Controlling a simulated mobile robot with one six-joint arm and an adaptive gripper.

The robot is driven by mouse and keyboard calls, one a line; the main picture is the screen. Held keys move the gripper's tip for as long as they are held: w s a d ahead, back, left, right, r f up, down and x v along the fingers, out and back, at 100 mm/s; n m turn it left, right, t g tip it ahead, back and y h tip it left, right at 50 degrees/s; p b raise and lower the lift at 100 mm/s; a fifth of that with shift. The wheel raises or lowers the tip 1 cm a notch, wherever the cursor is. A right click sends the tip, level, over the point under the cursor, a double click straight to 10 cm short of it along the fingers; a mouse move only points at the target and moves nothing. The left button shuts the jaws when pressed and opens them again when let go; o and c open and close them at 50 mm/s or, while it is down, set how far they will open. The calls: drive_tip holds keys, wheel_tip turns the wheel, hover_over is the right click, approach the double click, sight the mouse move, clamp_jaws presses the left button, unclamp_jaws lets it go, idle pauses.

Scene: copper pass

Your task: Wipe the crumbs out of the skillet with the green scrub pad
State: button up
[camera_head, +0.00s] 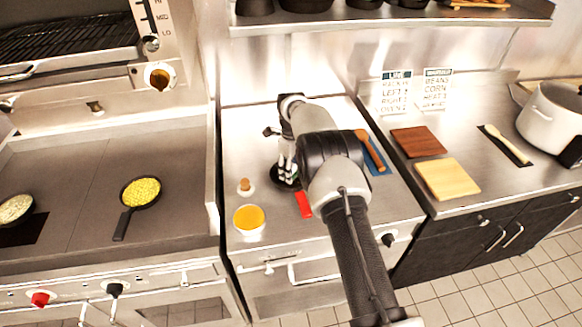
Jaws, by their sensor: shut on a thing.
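A dark skillet (277,176) sits on the steel counter in the middle, with its red handle (304,205) toward the front. My gripper (288,176) points down into the skillet. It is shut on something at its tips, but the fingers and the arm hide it. I cannot make out the green scrub pad or any crumbs at this size. My arm covers the right side of the skillet.
A bowl of yellow liquid (249,218) and a small corked jar (245,187) stand close left of the skillet. A blue mat (381,169) with a wooden-handled tool (370,150) lies to the right. Two boards, brown (418,141) and pale (447,179), lie farther right.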

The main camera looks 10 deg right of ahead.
drive_tip(key=shift+s, duration=1.1)
drive_tip(key=shift+s+f, duration=0.1)
drive_tip(key=shift+s, duration=0.05)
drive_tip(key=shift+w+f+b, duration=0.15)
drive_tip(key=shift+w+b, duration=0.15)
drive_tip(key=shift+w, duration=1.55)
drive_tip(key=shift+r, duration=0.3)
drive_tip(key=shift+r+p, duration=1.7)
drive_tip(key=shift+r, duration=1.2)
